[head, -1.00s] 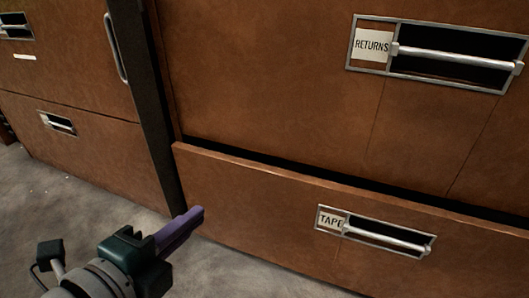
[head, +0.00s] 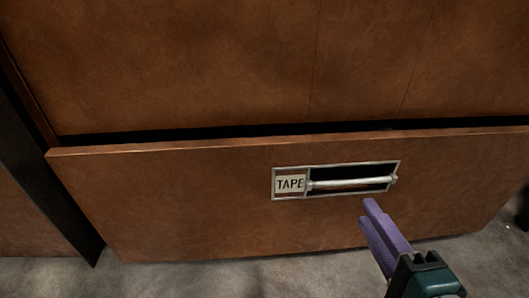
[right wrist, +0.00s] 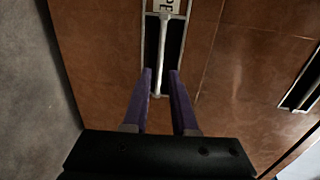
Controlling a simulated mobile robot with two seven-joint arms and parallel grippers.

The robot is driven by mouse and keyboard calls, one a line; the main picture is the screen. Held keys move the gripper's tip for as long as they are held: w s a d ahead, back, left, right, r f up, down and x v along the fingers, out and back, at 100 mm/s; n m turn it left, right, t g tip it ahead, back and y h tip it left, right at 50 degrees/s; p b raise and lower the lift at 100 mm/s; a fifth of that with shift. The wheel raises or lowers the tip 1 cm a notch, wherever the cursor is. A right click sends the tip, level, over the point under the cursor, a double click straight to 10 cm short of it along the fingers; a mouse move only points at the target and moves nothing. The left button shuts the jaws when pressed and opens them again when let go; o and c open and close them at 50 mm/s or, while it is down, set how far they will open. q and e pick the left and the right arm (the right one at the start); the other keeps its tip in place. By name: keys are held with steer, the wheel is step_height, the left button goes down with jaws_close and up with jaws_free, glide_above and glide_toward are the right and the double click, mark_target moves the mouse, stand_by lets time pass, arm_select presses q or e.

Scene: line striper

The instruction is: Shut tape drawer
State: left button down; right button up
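The brown tape drawer (head: 180,205) stands partly open, with a dark gap behind its top edge. Its front carries a TAPE label (head: 290,184) and a metal bar handle (head: 352,182) in a recessed frame. My right gripper (head: 367,211) has purple fingers and is just below the handle's right part in the head view. In the right wrist view, the fingers (right wrist: 160,72) are apart, with the bar handle (right wrist: 162,50) showing between and beyond them. I cannot tell whether they touch the drawer front. My left gripper is not in view.
A brown cabinet face (head: 200,65) rises above the drawer. A dark upright post (head: 45,170) stands at the left. Grey floor (head: 230,278) lies bare in front. Another framed handle (right wrist: 302,85) shows at the right of the right wrist view.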

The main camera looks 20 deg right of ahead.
mark_target(351, 180)
steer(key=b+x, duration=0.2)
steer(key=x, duration=0.3)
steer(key=b+x, duration=0.3)
steer(key=x, duration=0.1)
steer(key=shift+w+d, duration=0.3)
steer(key=shift+c, duration=0.4)
jaws_close()
stand_by(0.6)
